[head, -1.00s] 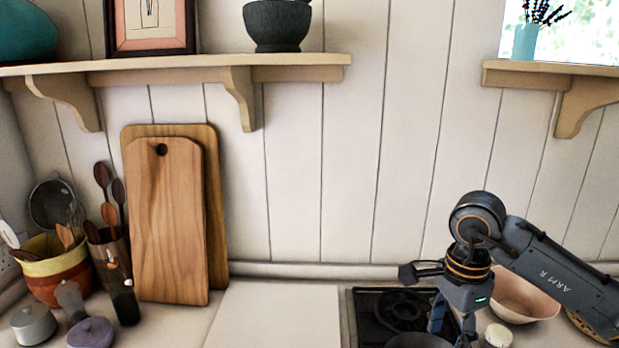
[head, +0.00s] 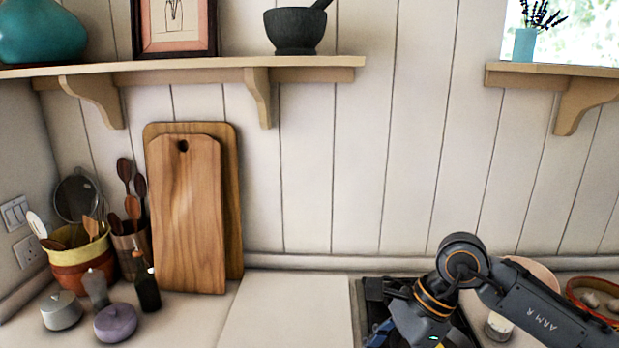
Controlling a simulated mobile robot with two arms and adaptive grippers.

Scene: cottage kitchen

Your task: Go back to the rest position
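My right arm comes in from the lower right of the head view. Its wrist is low over the black stove (head: 366,300). The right gripper is at the bottom edge, with its fingertips cut off by the frame, so I cannot see whether it is open or shut or holds anything. My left arm and gripper are not in view.
Cutting boards (head: 188,215) lean on the wall. Left of them are a utensil cup (head: 130,250), a striped pot (head: 82,265), a dark bottle (head: 147,290) and lidded jars (head: 116,323). A pink bowl (head: 535,272) and a red dish (head: 592,290) stand right. A shelf (head: 330,68) is above.

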